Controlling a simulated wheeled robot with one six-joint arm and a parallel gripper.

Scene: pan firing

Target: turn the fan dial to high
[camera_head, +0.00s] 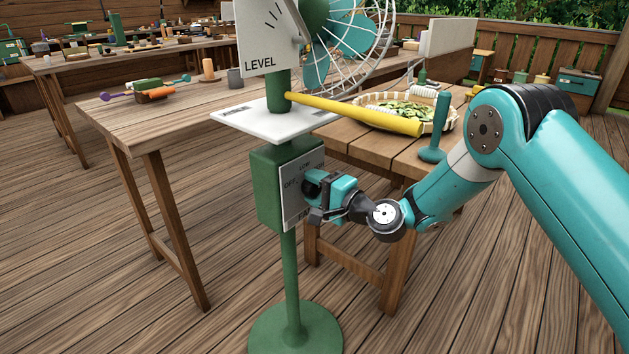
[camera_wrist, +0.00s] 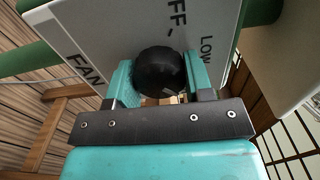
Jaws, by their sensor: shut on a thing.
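The black round fan dial (camera_wrist: 160,72) sits on a grey-white plate (camera_wrist: 100,40) marked FAN, OFF and LOW. The plate is on a green box (camera_head: 265,190) on the fan's post. My gripper (camera_head: 315,185) reaches it from the right, with its two teal fingers on either side of the dial, shut on it. It also shows in the wrist view (camera_wrist: 160,82). The head view has the dial mostly hidden behind my gripper. Where the dial's pointer stands, and the HIGH mark, I cannot make out.
Above the box are a white shelf (camera_head: 268,125), a yellow bar (camera_head: 360,115) and the teal fan (camera_head: 345,45) in its wire cage. Behind, a wooden table holds a basket (camera_head: 445,120) and a green upright piece (camera_head: 437,130). Another wooden table (camera_head: 150,115) stands left.

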